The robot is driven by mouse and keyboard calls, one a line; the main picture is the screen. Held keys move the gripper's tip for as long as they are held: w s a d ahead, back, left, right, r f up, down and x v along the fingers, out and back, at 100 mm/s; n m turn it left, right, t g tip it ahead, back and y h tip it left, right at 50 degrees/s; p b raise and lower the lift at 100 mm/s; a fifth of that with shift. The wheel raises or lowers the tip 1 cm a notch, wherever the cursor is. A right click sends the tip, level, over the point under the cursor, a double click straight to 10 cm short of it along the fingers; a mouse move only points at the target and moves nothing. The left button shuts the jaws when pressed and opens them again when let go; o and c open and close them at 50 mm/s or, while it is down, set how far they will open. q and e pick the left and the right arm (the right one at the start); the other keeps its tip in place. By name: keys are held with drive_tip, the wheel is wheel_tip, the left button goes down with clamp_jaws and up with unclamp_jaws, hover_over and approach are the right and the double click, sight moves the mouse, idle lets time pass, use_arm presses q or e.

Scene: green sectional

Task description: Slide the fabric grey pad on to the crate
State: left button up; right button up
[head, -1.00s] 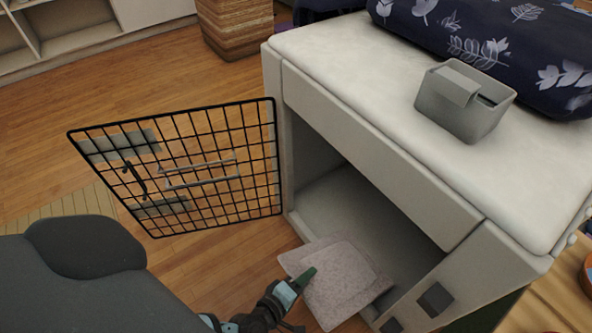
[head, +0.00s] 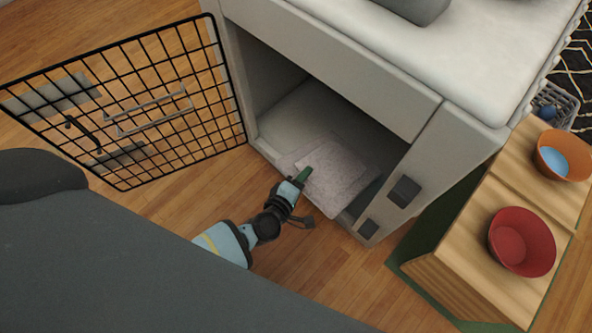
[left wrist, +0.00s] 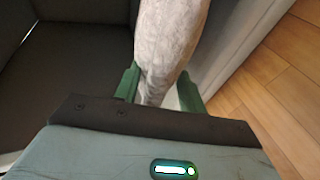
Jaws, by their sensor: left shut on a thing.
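The grey fabric pad (head: 333,176) lies at the open doorway of the white crate (head: 340,88). Its far part is inside, over the crate floor, and its near corner sticks out past the front sill. My left gripper (head: 304,175) is shut on the pad's near left edge. In the left wrist view the pad (left wrist: 168,40) rises from between the green fingers (left wrist: 158,88), with the crate's dark interior on the left and its pale wall on the right. My right gripper is not in view.
The black wire door (head: 130,105) stands swung open on the left. A wooden stand with a green side (head: 470,250) is at the right, holding a red bowl (head: 521,242) and an orange bowl (head: 566,155). Bare wood floor lies in front.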

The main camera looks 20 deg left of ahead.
sight(313, 173)
use_arm(q)
drive_tip(key=shift+d+x, duration=0.15)
drive_tip(key=shift+x, duration=0.6)
drive_tip(key=shift+d+x, duration=0.15)
drive_tip(key=shift+x, duration=0.6)
drive_tip(key=shift+w+d+f, duration=0.2)
drive_tip(key=shift+w+d, duration=0.05)
drive_tip(key=shift+w, duration=0.3)
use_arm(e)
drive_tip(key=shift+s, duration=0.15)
use_arm(q)
drive_tip(key=o, duration=0.8)
drive_tip(key=shift+o, duration=0.2)
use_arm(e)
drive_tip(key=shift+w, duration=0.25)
use_arm(q)
drive_tip(key=shift+s, duration=0.1)
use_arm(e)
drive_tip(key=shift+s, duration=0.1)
